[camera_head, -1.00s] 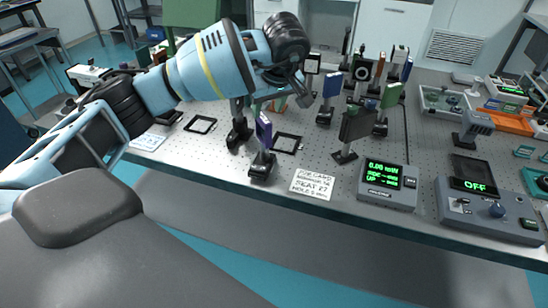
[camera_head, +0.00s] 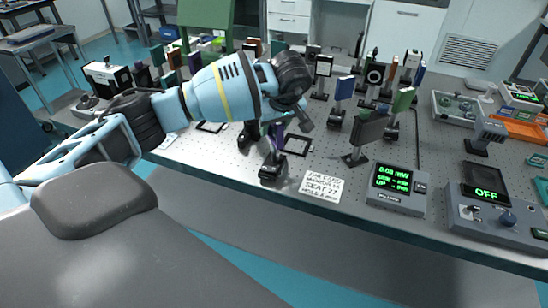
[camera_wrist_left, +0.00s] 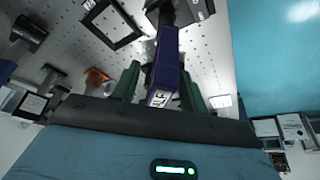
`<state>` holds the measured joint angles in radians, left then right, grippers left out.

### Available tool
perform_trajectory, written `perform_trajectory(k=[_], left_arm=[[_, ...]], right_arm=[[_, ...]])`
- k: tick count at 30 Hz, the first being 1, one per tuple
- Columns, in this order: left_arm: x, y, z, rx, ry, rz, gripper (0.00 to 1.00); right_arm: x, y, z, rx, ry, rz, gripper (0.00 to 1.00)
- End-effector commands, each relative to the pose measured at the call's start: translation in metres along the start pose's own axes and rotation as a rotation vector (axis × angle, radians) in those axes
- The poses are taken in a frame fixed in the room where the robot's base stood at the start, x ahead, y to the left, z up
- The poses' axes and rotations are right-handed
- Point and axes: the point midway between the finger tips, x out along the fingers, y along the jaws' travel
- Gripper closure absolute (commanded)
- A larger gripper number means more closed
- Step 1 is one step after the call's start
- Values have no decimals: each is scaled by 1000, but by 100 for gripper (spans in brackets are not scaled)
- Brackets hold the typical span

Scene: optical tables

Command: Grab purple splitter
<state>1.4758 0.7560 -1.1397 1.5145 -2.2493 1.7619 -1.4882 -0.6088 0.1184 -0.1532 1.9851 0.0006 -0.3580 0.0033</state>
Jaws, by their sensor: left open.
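The purple splitter (camera_head: 277,134) stands upright on a black post and base (camera_head: 271,167) near the front edge of the optical table. My left gripper (camera_head: 285,122) is above it and partly hides it in the head view. In the left wrist view the splitter (camera_wrist_left: 166,72) shows as a dark purple block with a white label on its end. The two green fingers of the left gripper (camera_wrist_left: 159,76) are open, one on each side of it. I cannot tell whether either finger touches it. My right gripper is not in view.
A power meter (camera_head: 398,188) and a control box (camera_head: 497,213) sit to the right. Several mounted optics stand behind, including a dark plate (camera_head: 369,131).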

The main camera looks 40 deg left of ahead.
Motion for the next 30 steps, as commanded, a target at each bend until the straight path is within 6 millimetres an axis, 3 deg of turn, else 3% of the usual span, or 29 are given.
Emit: perform_trajectory(k=[8,19,30], left_arm=[[4,0,0,1,0,1,56],[4,0,1,1,0,1,100],[4,0,0,1,0,1,100]], right_arm=[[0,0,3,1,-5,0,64],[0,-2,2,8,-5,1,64],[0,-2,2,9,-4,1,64]])
